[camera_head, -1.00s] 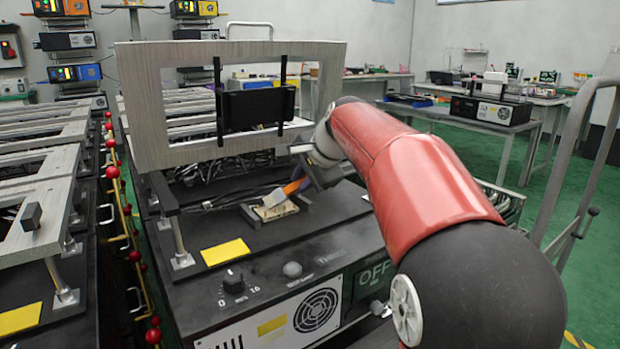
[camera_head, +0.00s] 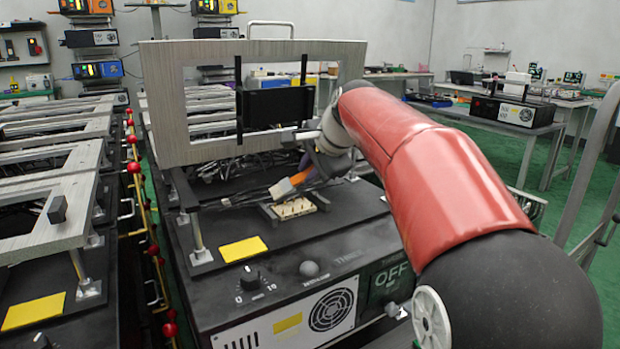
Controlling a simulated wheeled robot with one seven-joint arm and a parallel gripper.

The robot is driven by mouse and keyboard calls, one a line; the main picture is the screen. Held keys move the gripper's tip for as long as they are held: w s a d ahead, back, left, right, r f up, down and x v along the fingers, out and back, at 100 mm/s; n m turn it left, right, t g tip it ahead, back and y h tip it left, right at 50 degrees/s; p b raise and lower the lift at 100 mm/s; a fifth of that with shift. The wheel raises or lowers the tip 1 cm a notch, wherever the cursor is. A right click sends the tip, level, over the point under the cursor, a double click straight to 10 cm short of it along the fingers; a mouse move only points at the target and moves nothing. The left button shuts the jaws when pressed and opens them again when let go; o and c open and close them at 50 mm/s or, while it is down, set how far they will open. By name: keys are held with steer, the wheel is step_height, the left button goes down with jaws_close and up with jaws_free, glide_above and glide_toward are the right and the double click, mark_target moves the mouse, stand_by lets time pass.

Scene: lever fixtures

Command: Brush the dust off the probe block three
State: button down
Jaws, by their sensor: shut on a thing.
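The probe block (camera_head: 295,208) is a small pale, cream-coloured block in a dark recess on top of the black machine labelled THREE (camera_head: 345,262). My gripper (camera_head: 311,172) is shut on a brush with an orange part and pale bristles (camera_head: 283,188). The brush points down and left. Its bristle end appears just above and behind the block, apart from it in the picture. Whether dust lies on the block is too small to tell.
A grey upright frame (camera_head: 165,105) with a black box (camera_head: 278,103) stands behind the block. Cables lie beneath it. A yellow label (camera_head: 243,248), a knob (camera_head: 250,279) and an OFF panel (camera_head: 391,283) are on the machine's near side. Similar machines stand at left.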

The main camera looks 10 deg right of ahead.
step_height(320, 180, up, 6)
stand_by(0.5)
steer(key=shift+d+r, duration=0.1)
stand_by(0.4)
